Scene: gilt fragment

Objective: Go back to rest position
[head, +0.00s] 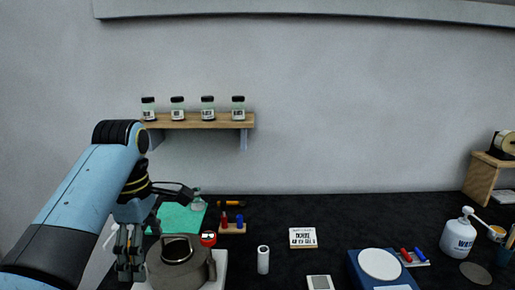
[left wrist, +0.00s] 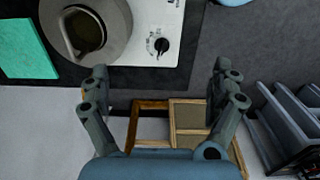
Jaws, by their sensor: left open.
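My left gripper (head: 129,252) hangs at the lower left in the head view, beside the grey kettle (head: 172,277). In the left wrist view its two fingers (left wrist: 161,74) are spread wide with nothing between them, so it is open and empty. In that view the kettle (left wrist: 112,22) stands on a white hot plate (left wrist: 160,18) with a black knob, beyond the left finger and apart from it. My right gripper is in neither view.
A wooden divided tray (left wrist: 190,117) lies below the open fingers. A green mat (head: 180,217), a small rack (head: 232,228), a white cylinder (head: 263,260), a blue scale (head: 358,265) and a water bottle (head: 458,238) stand on the dark bench. A wall shelf (head: 205,121) holds several jars.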

